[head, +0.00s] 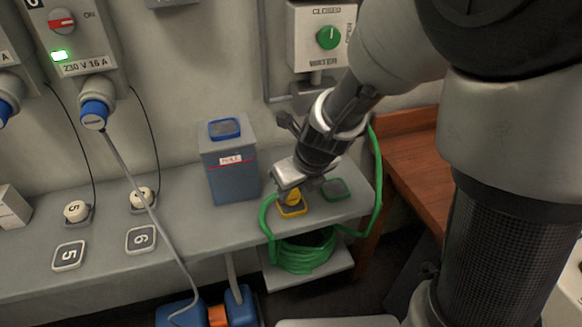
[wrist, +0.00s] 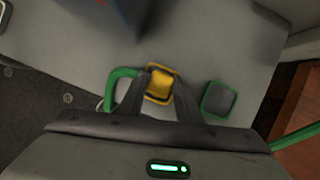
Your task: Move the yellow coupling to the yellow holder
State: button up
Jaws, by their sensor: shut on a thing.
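My gripper (head: 296,184) points down over the bench and is shut on the yellow coupling (head: 293,197). The yellow holder (head: 291,212), a square with a yellow rim, is directly below the coupling on the bench top. In the wrist view, my gripper (wrist: 158,90) has the yellow coupling (wrist: 158,82) between its fingers, and it overlaps the yellow holder (wrist: 177,76). I cannot tell whether the coupling touches or sits in the holder. The green hose (head: 266,218) runs up to the coupling from the left.
A green-rimmed square holder (head: 336,188) lies to the right of the yellow one. A grey-blue box (head: 232,172) stands to the left. The hose is coiled on a low shelf (head: 330,276). A water valve panel (head: 313,48) is on the wall behind.

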jog(key=shift+f+b, duration=0.45)
jog(key=shift+f, duration=0.15)
jog(key=o, duration=1.2)
jog(key=shift+r, duration=0.1)
jog(key=shift+c, duration=0.2)
jog(key=p+v, duration=0.9)
jog(key=v, duration=0.8)
jog(key=shift+r, duration=0.2)
jog(key=s+d+r+n+p, duration=0.3)
jog(key=r+n, duration=0.3)
jog(key=n, duration=0.4)
jog(key=s+d+r+n+t+h+p, duration=0.1)
jog(key=s+d+r+n+p, duration=0.2)
jog(key=r+n, duration=0.4)
jog(key=s+d+r+n+h+p, duration=0.1)
jog(key=r+n, duration=0.5)
jog(key=n, duration=0.6)
jog(key=s+d+p, duration=0.1)
jog(key=s+d, duration=0.1)
jog(key=s, duration=0.1)
jog(key=shift+s+r+n+t+p, duration=0.3)
jog(key=shift+r+p, duration=0.05)
jog(key=shift+p, duration=0.05)
